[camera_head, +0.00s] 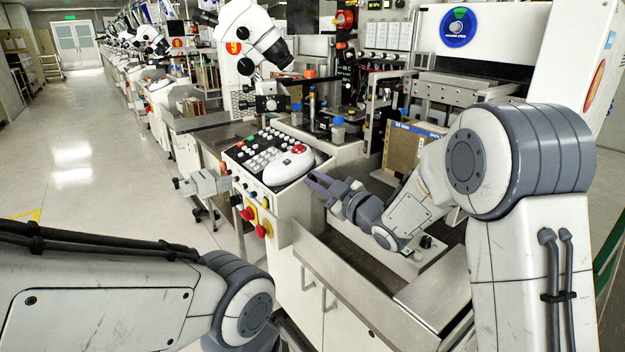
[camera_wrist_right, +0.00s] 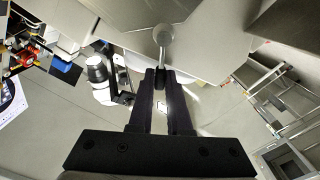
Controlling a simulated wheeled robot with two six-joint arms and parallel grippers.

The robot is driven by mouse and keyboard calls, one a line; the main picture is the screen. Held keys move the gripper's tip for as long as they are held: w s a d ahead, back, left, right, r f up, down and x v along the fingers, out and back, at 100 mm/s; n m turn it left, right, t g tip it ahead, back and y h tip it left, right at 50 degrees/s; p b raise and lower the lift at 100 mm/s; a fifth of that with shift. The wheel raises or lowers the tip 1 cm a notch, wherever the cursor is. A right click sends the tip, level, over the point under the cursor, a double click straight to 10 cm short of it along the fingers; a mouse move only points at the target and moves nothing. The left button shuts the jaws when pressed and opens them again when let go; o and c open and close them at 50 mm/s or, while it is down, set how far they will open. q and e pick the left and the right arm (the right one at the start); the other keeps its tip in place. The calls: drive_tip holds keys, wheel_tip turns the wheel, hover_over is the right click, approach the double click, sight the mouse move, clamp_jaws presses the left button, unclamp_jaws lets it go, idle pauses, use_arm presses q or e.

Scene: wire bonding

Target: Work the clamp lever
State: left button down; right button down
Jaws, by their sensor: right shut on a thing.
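The clamp lever (camera_wrist_right: 162,45) shows in the right wrist view as a grey rod with a rounded end at the top centre. Its lower end sits between the tips of my right gripper (camera_wrist_right: 161,74), which is shut on it. In the head view my right gripper (camera_head: 318,186) reaches in from the right, low beside the machine bench and just right of the keypad console. The lever cannot be made out there. Of my left arm only a link and a joint show at the lower left; my left gripper is out of view.
The keypad console (camera_head: 268,157) with a red-topped white trackball or mouse stands left of my right gripper. Red and yellow knobs (camera_head: 249,212) stick out from its front. A cardboard-coloured box (camera_head: 408,147) stands behind my right wrist. Open floor (camera_head: 90,170) lies at the left.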

drive_tip(key=m, duration=0.1)
drive_tip(key=m+p, duration=0.1)
drive_tip(key=d+m+p, duration=0.1)
drive_tip(key=shift+w+d+r+m, duration=0.1)
drive_tip(key=shift+w+r+m, duration=0.2)
drive_tip(key=shift+w+m, duration=0.1)
drive_tip(key=shift+w+d+m+p, duration=0.2)
drive_tip(key=shift+m+p, duration=0.2)
drive_tip(key=shift+m, duration=0.3)
drive_tip(key=shift+d, duration=0.1)
drive_tip(key=c, duration=0.9)
unclamp_jaws()
drive_tip(key=shift+o, duration=0.2)
drive_tip(key=v, duration=1)
drive_tip(key=shift+s, duration=0.25)
